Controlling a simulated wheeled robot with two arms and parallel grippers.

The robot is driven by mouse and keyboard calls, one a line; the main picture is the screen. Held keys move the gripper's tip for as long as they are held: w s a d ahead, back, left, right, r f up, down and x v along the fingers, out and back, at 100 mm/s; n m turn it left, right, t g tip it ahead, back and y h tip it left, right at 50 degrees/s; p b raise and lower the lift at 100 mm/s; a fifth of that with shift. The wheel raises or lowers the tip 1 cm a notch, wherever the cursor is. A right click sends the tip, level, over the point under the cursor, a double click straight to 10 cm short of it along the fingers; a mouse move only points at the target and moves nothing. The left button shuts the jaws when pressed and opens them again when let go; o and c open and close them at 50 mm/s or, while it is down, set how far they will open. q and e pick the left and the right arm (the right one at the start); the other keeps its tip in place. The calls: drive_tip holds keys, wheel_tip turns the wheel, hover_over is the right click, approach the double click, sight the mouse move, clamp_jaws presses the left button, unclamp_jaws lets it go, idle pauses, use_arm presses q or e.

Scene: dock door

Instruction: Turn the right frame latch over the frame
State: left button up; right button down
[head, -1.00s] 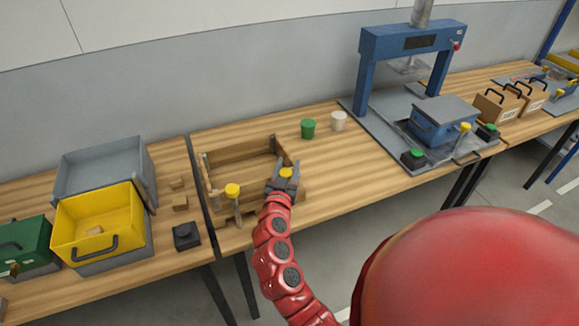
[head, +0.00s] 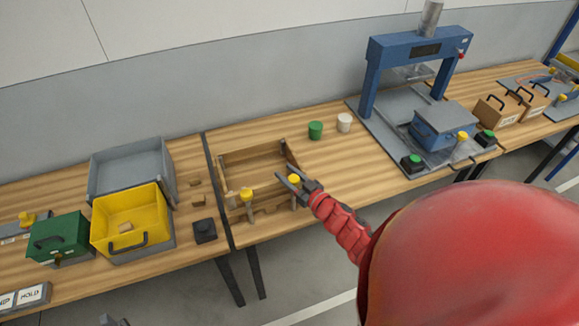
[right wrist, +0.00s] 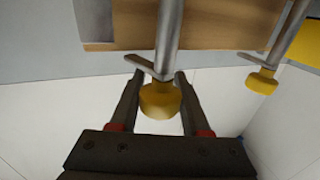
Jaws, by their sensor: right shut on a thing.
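A wooden frame (head: 255,158) lies on the bench, with a yellow-knobbed latch at each front corner. The right frame latch (head: 294,179) is a metal post with a yellow knob; the left latch (head: 246,195) looks alike. My right gripper (head: 283,178) is shut on the right latch's knob, coming from the lower right. In the right wrist view the knob (right wrist: 160,101) sits between my fingers, with a small flat bar (right wrist: 147,67) on its post pointing left. I cannot tell whether that bar lies over the frame. A dark shape at the head view's bottom edge may be my left gripper.
A black block (head: 205,231), small wooden blocks, a yellow bin (head: 128,220) and a grey bin stand left of the frame. A green cup (head: 315,130) and a white cup (head: 344,122) stand behind right. A blue press (head: 415,60) is farther right. Bench between is clear.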

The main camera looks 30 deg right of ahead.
drive_tip(key=shift+f+n+y, duration=0.2)
drive_tip(key=shift+n+y, duration=0.4)
drive_tip(key=shift+y, duration=0.2)
drive_tip(key=n+g+y+b, duration=0.1)
drive_tip(key=y, duration=0.1)
drive_tip(key=a+n+y+b, duration=0.1)
drive_tip(key=y+b, duration=0.1)
drive_tip(key=n+g+y+b, duration=0.1)
drive_tip(key=b, duration=0.1)
drive_tip(key=shift+s+a+n+g+y, duration=0.15)
drive_tip(key=shift+s+n+g+y, duration=0.15)
drive_tip(key=shift+n+y, duration=0.1)
drive_tip(key=shift+c, duration=1.8)
unclamp_jaws()
drive_tip(key=shift+w, duration=0.15)
